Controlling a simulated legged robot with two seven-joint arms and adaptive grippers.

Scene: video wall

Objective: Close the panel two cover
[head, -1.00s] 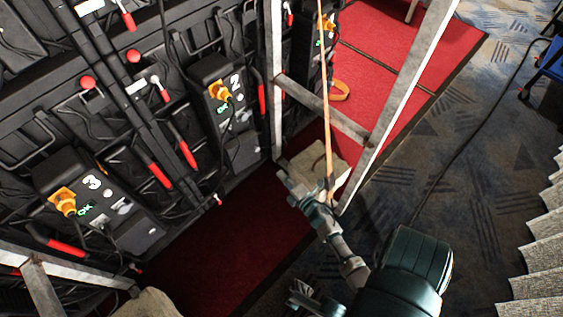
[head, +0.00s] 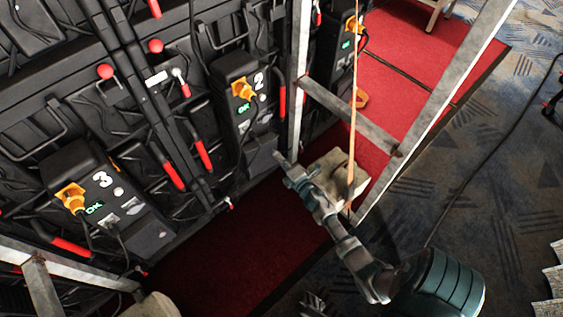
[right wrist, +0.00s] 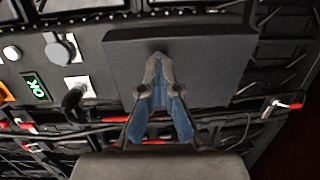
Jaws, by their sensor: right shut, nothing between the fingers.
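Panel two (head: 238,92) is a black box marked "2" on the video wall, with an orange plug and a green OK display. Its cover, a flat dark plate (head: 262,153), is at the box's lower end. In the right wrist view the cover (right wrist: 215,50) lies beside the sockets and looks about level with the box face. My right gripper (head: 279,158) is shut and empty, its tips in front of the cover. In the right wrist view the gripper (right wrist: 158,60) overlaps the cover; I cannot tell whether they touch. My left gripper is not in view.
Panel three (head: 95,190) is at the lower left. A metal frame post (head: 299,75) and crossbar (head: 350,115) stand close to my right gripper. Red carpet (head: 215,255) is clear below.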

